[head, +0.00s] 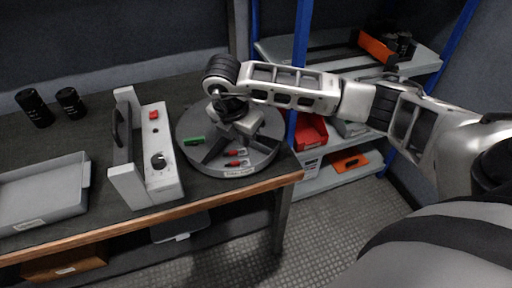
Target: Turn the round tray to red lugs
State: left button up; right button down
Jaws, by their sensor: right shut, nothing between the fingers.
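The round tray (262,168) is a grey turntable with a low rim and a label on its front, at the right end of the workbench. Two red lugs (236,158) lie on it toward the front. A green piece (194,141) lies at its left. Dark dividers seem to cross the tray. My right gripper (240,126) is over the tray's middle, pointing down, shut with nothing held. The hand and wrist hide the tray's centre and back. I cannot tell whether the fingers touch the tray. My left gripper is out of view.
A control box (158,150) with a red button, a black knob and a handled side plate stands left of the tray. A grey bin (45,190) and two black cylinders (52,104) are farther left. Blue-post shelves with a red bin (311,132) stand at right.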

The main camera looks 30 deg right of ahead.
send_near(258, 155)
jog(key=f, duration=0.1)
jog(key=a+f, duration=0.1)
jog(key=f, duration=0.1)
jog(key=s+a+f, duration=0.1)
jog(key=f, duration=0.1)
jog(key=shift+a, duration=0.15)
jog(key=d, duration=0.2)
jog(key=w+d+p, duration=0.1)
jog(key=shift+w+f, duration=0.1)
jog(key=shift+f, duration=0.25)
jog(key=shift+w+d, duration=0.2)
jog(key=shift+d, duration=0.2)
